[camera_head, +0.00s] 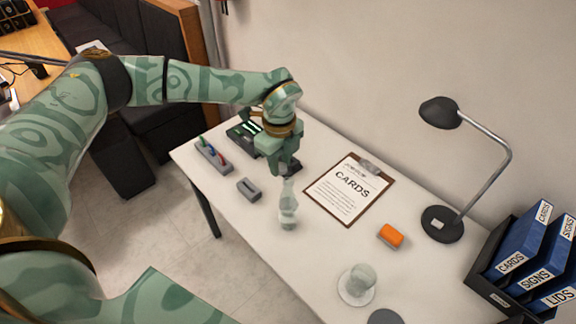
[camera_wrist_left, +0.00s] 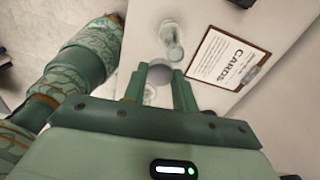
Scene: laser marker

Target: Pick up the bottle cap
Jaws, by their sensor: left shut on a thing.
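The bottle cap (camera_wrist_left: 160,73) shows in the left wrist view as a grey round piece between the fingertips. My left gripper (camera_head: 284,168) is shut on it and points down above the table; it also shows in the left wrist view (camera_wrist_left: 158,84). In the head view the cap is mostly hidden by the fingers. A clear glass bottle (camera_head: 288,210) stands upright just below the gripper. Whether the cap touches its neck I cannot tell. My right gripper is not in view.
A clipboard (camera_head: 338,205) marked CARDS lies right of the bottle. A grey block (camera_head: 249,189) and a grey rack (camera_head: 212,156) lie left. An orange block (camera_head: 390,236), a glass (camera_head: 360,279), a black lamp (camera_head: 443,223) and a rack of blue binders (camera_head: 518,252) are further right.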

